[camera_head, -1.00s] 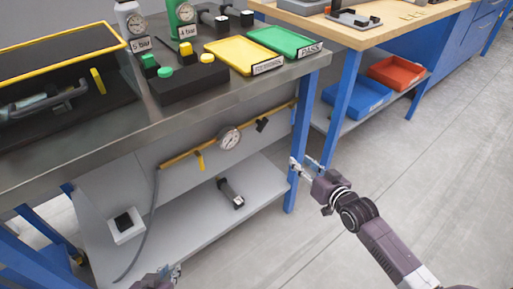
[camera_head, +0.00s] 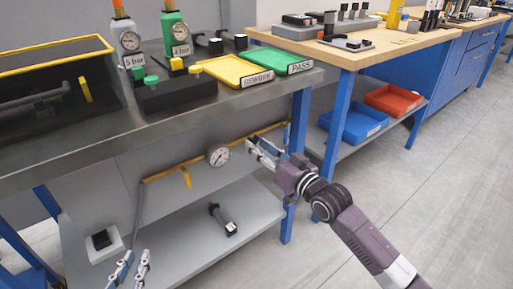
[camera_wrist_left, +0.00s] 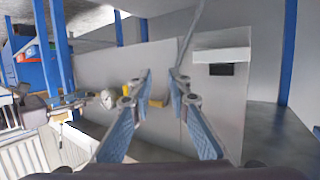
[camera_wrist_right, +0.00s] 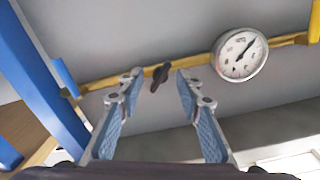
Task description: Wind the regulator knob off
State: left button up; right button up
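A small black knob (camera_wrist_right: 160,77) sits on the yellow pipe (camera_wrist_right: 105,82) under the bench, seen in the right wrist view. The right gripper hides it in the head view. My right gripper (camera_wrist_right: 158,76) is open, its fingertips on either side of the knob in the picture; contact is not visible. It also shows in the head view (camera_head: 262,154) at the pipe's right end. A round white gauge (camera_wrist_right: 241,54) is on the pipe beside the knob. My left gripper (camera_head: 129,268) is open and empty, low at the bottom left, also seen in its wrist view (camera_wrist_left: 161,76).
A yellow lever (camera_head: 186,178) hangs from the pipe left of the gauge. A dark cylindrical tool (camera_head: 222,219) lies on the lower shelf (camera_head: 188,240). A blue bench leg (camera_head: 295,135) stands right beside my right gripper. The floor to the right is clear.

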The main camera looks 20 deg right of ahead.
pick_arm(q)
jog(key=shift+w+d+r+t+h, duration=0.1)
jog(key=shift+w+r+t+h, duration=0.1)
jog(key=shift+r, duration=0.25)
jog(key=shift+w+d+r+t+h, duration=0.1)
jog(key=shift+r+t, duration=0.1)
jog(key=shift+r, duration=0.2)
pick_arm(e)
jog(key=shift+w+a, duration=0.2)
jog(key=shift+w, duration=0.4)
jog(key=shift+c, duration=0.3)
grip_shut()
